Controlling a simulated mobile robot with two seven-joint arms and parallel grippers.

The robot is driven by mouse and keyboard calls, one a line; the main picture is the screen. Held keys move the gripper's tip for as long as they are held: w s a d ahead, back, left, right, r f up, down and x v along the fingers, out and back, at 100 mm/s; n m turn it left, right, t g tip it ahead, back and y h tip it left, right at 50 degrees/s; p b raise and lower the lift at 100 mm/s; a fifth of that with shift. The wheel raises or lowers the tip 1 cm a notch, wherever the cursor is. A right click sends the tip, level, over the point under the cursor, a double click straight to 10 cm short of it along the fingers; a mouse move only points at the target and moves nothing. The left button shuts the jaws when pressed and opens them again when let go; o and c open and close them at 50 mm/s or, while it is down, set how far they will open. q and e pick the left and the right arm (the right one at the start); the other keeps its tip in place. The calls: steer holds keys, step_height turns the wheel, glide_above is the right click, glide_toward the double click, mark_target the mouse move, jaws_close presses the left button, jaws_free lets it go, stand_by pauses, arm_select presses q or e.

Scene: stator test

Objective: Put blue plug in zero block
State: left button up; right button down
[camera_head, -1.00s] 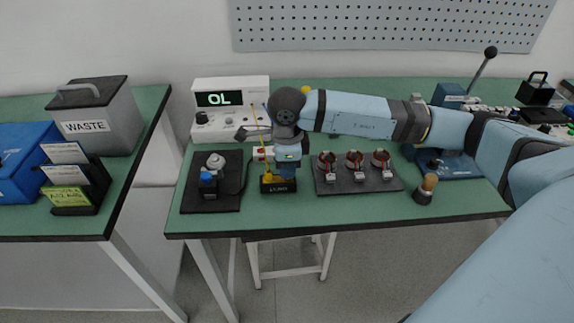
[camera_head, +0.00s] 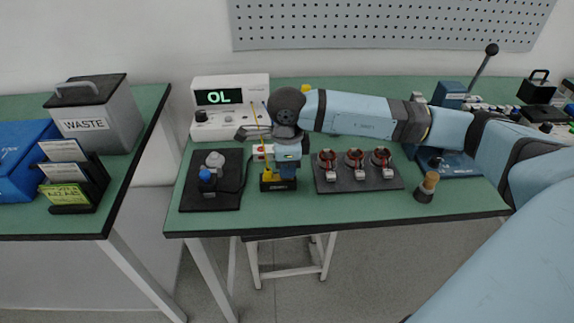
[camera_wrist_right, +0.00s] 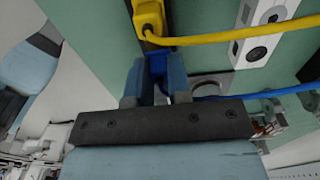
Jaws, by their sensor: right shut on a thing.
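The zero block (camera_head: 279,187) is a small black block with a light label, near the front of the green table. A yellow plug (camera_head: 267,175) stands at its left end; it also shows in the right wrist view (camera_wrist_right: 149,17). My right gripper (camera_head: 287,181) points down at the block's right part. In the right wrist view its two fingers (camera_wrist_right: 156,84) are shut on the blue plug (camera_wrist_right: 157,64), close beside the yellow plug. The plug's lower end is hidden, so I cannot tell how deep it sits. My left gripper is not in view.
A black fixture (camera_head: 228,199) with a blue-topped post stands to the left. A dark plate (camera_head: 338,184) with several red coils lies to the right. A meter (camera_head: 258,86) reading OL is behind. A yellow cable (camera_wrist_right: 238,35) and a blue cable (camera_wrist_right: 281,91) run beside the gripper.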

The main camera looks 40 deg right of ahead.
arm_select(q)
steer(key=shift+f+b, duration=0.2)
steer(key=shift+b, duration=0.1)
arm_select(e)
steer(key=shift+f, duration=0.3)
steer(key=c, duration=1)
jaws_free()
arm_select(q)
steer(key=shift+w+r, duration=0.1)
arm_select(e)
steer(key=shift+r, duration=0.35)
arm_select(q)
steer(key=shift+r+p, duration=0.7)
steer(key=shift+p, duration=0.05)
arm_select(e)
step_height(320, 180, up, 13)
steer(key=shift+r, duration=0.1)
